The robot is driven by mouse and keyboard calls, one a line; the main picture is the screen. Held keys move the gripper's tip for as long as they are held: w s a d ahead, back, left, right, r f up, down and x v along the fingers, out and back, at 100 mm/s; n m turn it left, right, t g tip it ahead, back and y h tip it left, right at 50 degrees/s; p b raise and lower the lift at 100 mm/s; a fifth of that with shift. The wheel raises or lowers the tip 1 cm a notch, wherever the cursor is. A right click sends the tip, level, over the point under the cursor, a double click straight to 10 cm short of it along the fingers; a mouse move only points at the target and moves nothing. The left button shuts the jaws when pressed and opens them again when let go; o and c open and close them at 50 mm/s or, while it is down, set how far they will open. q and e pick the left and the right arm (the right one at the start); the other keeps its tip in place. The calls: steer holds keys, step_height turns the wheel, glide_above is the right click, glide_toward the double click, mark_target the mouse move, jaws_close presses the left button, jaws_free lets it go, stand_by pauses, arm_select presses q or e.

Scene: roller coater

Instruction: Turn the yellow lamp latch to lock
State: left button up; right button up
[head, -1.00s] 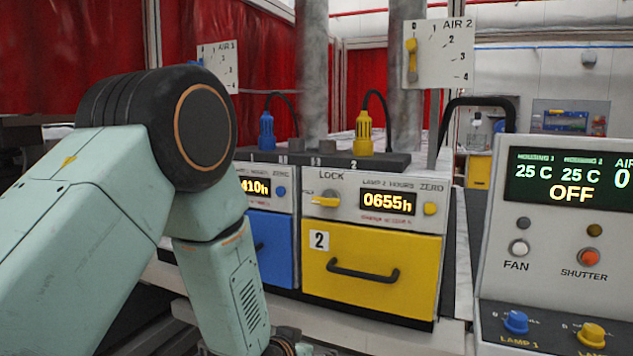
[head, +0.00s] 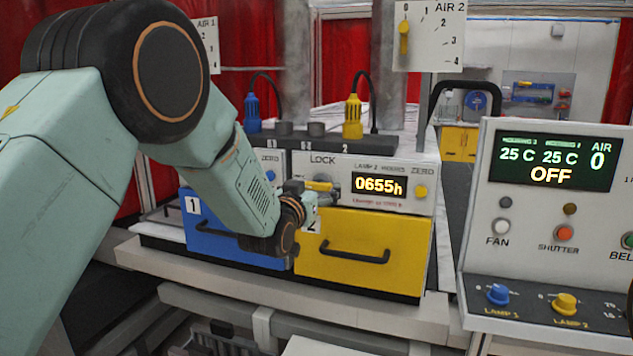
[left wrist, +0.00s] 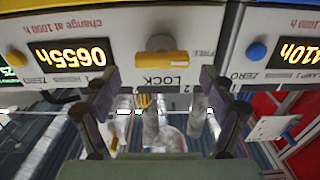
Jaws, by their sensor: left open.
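The yellow lamp latch (head: 319,186) is on the white front panel of the lamp 2 unit, left of the 0655h display and under the word LOCK. It lies level. In the left wrist view, which is upside down, the latch (left wrist: 162,64) is a level yellow bar between the words FREE and LOCK. My left gripper (head: 322,194) is at the panel, right by the latch, and partly covers it in the head view. In the left wrist view its fingers (left wrist: 160,76) are open wide, one on each side of the latch, with nothing between them gripped.
Below the panel is the yellow drawer (head: 360,255) with a black handle; the blue drawer (head: 235,240) is to its left. A yellow connector (head: 352,118) stands above the panel. The control console (head: 545,210) stands at the right. Floor shows under the bench.

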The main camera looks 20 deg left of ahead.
mark_target(316, 185)
arm_select(q)
steer(key=w, duration=0.2)
steer(key=shift+w+a+f, duration=0.2)
steer(key=shift+w+a, duration=0.05)
steer(key=shift+w, duration=0.4)
steer(key=shift+w+d, duration=0.2)
steer(key=shift+d+r, duration=0.15)
steer(key=shift+d, duration=0.05)
steer(key=shift+a, duration=0.2)
steer(key=shift+w+a, duration=0.15)
steer(key=shift+c, duration=1)
steer(key=shift+d, duration=0.25)
steer(key=c, duration=0.5)
steer(key=shift+a, duration=0.1)
steer(key=c, duration=0.5)
steer(key=shift+o, duration=0.2)
